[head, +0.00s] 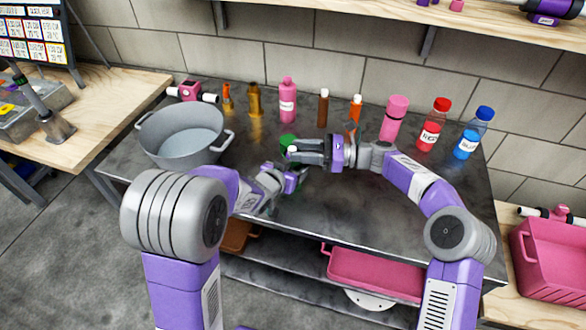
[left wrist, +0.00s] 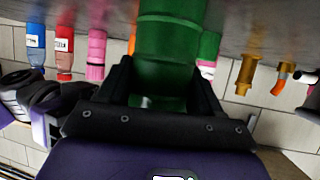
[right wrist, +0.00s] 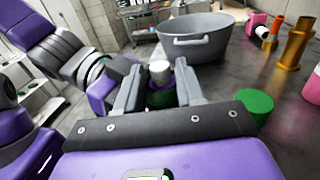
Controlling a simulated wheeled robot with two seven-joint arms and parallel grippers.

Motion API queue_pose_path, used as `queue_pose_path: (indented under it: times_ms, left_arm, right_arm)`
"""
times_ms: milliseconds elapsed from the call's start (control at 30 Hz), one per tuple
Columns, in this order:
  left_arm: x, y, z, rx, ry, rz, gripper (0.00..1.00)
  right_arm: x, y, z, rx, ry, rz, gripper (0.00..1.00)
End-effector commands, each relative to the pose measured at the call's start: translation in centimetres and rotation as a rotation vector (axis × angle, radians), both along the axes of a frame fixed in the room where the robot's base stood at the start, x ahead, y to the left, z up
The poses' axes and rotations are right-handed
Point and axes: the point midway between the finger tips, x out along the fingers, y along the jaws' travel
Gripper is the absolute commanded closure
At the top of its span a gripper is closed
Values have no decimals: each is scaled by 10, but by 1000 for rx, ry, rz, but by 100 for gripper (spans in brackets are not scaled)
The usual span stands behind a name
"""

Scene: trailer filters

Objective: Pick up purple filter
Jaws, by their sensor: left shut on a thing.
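A grey pot (head: 183,140) stands at the bench's left. Bottles line the back, including pink (head: 287,100), red-capped (head: 432,125) and blue-capped (head: 474,133) ones. A pink and white fitting (head: 191,92) lies behind the pot. The bench's front right is clear.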

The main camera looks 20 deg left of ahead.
Motion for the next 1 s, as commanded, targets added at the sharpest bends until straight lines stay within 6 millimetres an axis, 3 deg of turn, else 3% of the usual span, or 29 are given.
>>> queue_pose_path:
  times_ms: [200, 467, 833, 1000]
  left_arm:
    - [0, -1, 0, 0, 0, -2, 70]
    - [0, -1, 0, -1, 0, -2, 70]
    - [0, -1, 0, -1, 0, -2, 70]
    - [0, -1, 0, -1, 0, -2, 70]
  right_arm:
    - [0, 2, -1, -1, 1, -1, 62]
    - [0, 1, -1, -1, 1, -2, 100]
    - [0, 1, 1, -2, 0, -2, 100]
    - [0, 1, 23, 0, -3, -2, 100]
